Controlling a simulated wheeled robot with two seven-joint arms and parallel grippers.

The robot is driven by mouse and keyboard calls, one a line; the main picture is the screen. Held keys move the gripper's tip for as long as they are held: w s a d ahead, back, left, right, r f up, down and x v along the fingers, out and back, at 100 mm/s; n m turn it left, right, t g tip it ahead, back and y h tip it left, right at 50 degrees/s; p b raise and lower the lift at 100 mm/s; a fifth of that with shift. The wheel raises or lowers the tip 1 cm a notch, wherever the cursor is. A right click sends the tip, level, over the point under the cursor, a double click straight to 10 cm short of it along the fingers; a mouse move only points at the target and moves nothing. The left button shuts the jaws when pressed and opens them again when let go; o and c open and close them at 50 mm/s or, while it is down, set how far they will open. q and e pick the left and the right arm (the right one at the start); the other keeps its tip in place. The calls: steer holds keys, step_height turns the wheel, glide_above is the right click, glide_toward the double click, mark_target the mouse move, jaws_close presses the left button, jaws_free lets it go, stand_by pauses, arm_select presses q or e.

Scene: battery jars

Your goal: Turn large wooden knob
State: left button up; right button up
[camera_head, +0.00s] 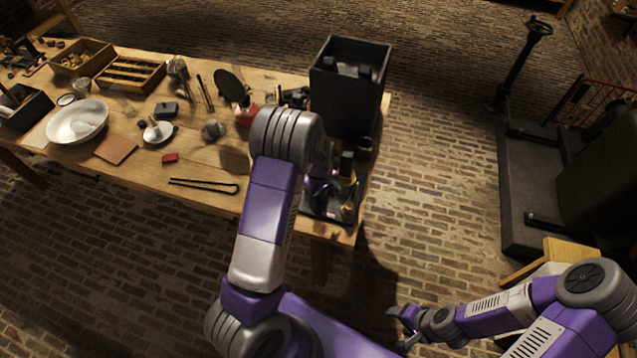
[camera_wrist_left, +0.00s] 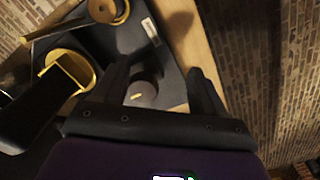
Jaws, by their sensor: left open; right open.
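A dark round knob (camera_wrist_left: 141,93) with a small pale mark on top sits on a dark base plate (camera_wrist_left: 168,62) in the left wrist view. I take it for the large wooden knob, though its material is hard to tell in the dim light. My left gripper (camera_wrist_left: 162,82) is open, its two dark fingers reaching over the plate with the knob between them, nearer the left finger. Contact cannot be told. In the head view my left arm mostly hides this gripper and the knob. My right gripper (camera_head: 404,322) is open and empty, off the table at the lower right.
Brass fittings (camera_wrist_left: 68,70) and a round brown-and-brass part (camera_wrist_left: 107,11) stand left of the knob. The table's wooden edge (camera_wrist_left: 196,45) lies to the right. A tall black box (camera_head: 345,95) stands behind the apparatus. A white bowl (camera_head: 77,121) and black tongs (camera_head: 204,184) lie farther left.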

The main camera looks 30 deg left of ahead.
arm_select(q)
steer(key=w+a+r, duration=0.1)
steer(key=r, duration=0.1)
steer(key=w+a+r+n, duration=0.1)
steer(key=r, duration=0.1)
steer(key=w+r+n, duration=0.1)
steer(key=shift+w+a+r, duration=0.1)
steer(key=shift+a+r, duration=0.3)
steer(key=shift+n, duration=0.3)
steer(key=shift+w+a+f, duration=0.1)
steer(key=shift+f, duration=3.5)
steer(key=shift+c, duration=0.4)
steer(key=c, duration=1)
